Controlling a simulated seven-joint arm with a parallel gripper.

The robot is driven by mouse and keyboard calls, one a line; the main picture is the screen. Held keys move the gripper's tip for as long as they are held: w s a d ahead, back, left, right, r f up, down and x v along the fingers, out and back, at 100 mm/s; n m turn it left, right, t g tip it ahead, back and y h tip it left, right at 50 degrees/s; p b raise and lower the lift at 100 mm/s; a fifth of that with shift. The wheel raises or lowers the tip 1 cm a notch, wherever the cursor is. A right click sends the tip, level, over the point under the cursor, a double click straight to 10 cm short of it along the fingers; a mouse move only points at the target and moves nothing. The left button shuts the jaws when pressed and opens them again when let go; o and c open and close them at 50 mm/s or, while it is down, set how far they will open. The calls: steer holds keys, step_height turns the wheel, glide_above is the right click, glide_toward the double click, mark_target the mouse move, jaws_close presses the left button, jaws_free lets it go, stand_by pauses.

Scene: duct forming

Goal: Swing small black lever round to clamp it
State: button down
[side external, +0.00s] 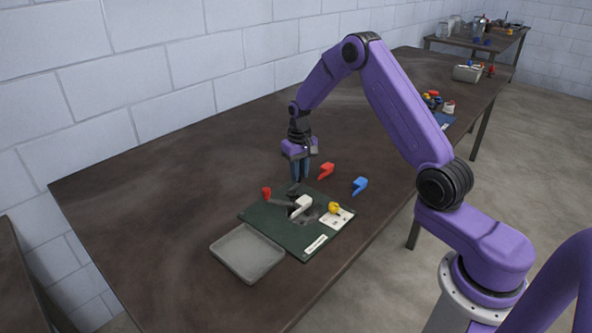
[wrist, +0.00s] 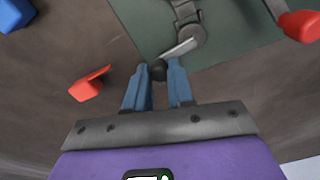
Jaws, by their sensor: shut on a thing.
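My gripper (side external: 300,178) points down at the far side of the dark green board (side external: 262,218). In the wrist view its two blue fingers (wrist: 159,74) are closed around the dark round knob (wrist: 157,69) of the small black lever. A pale metal arm (wrist: 180,48) runs from the knob toward a round grey pivot (wrist: 191,35) on the board. In the side view a clamp fixture with a white block (side external: 301,205) sits at the board's middle, just in front of the fingers. The lever is small and partly hidden there.
A red-handled part (side external: 267,193) stands at the board's left corner, a yellow part (side external: 334,208) on a white card at its right. A grey tray (side external: 247,252) lies in front. Loose red (side external: 326,171) and blue (side external: 360,185) pieces lie behind. The table's left is clear.

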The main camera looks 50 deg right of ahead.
mark_target(301, 175)
steer(key=shift+s+m, duration=0.35)
steer(key=shift+m, duration=0.35)
steer(key=c, duration=1)
jaws_free()
steer(key=shift+o, duration=0.2)
steer(key=shift+r, duration=0.1)
step_height(301, 175, up, 17)
steer(key=shift+r, duration=0.15)
